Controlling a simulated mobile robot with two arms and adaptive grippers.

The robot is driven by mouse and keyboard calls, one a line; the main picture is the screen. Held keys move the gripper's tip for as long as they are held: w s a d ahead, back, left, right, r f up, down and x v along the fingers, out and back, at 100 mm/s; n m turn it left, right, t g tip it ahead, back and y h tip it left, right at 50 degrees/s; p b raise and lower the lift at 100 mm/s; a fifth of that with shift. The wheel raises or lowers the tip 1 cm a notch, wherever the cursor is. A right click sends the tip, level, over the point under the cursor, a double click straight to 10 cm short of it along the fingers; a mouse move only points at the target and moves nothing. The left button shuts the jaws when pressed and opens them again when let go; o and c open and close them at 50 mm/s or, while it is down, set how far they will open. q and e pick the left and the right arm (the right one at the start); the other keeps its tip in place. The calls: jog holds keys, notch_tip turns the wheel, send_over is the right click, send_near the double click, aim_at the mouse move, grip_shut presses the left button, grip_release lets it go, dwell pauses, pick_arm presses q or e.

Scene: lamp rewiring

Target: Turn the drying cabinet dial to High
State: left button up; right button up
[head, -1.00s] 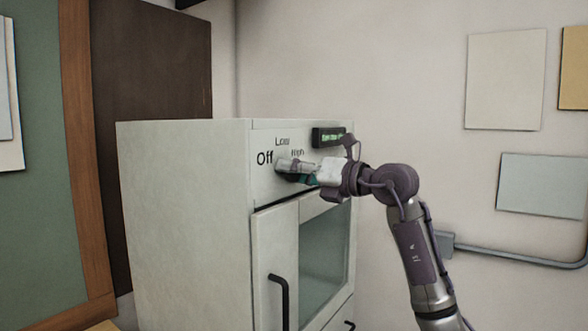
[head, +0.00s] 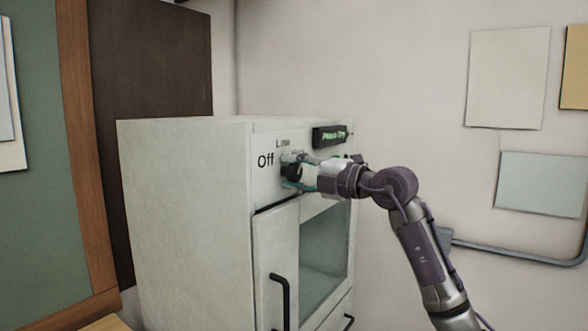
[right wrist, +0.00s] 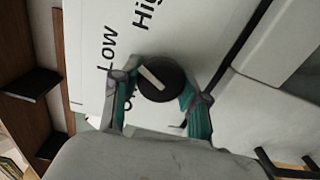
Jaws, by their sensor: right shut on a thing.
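The drying cabinet (head: 185,210) is a pale box with a dial at the upper left of its front. The black dial (head: 291,172) has "Off" at its left, "Low" above and a partly covered "High" at its right. In the right wrist view the dial (right wrist: 168,88) has a white pointer bar, slanting up-left towards "Low". My right gripper (head: 297,173) is shut on the dial, with one teal-padded finger on each side; both fingers also show in the right wrist view (right wrist: 157,97). My left gripper is not in view.
A small display (head: 330,136) with green text sits right of the dial. Below are a glass-fronted door (head: 325,250) and a black handle (head: 279,298). A wall conduit (head: 520,257) runs at the right. A dark door panel (head: 150,120) stands behind the cabinet.

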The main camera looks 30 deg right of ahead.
jog(key=m+p, duration=0.1)
jog(key=m, duration=0.3)
jog(key=shift+r+p, duration=0.15)
jog(key=shift+p, duration=0.15)
jog(key=shift+m+p, duration=0.45)
jog(key=shift+m, duration=0.75)
jog(key=o, duration=1.1)
jog(key=shift+d, duration=0.1)
jog(key=shift+o, duration=0.2)
jog(key=shift+s, duration=0.15)
jog(key=v, duration=1.1)
jog(key=shift+s+d, duration=0.15)
jog(key=shift+s, duration=0.2)
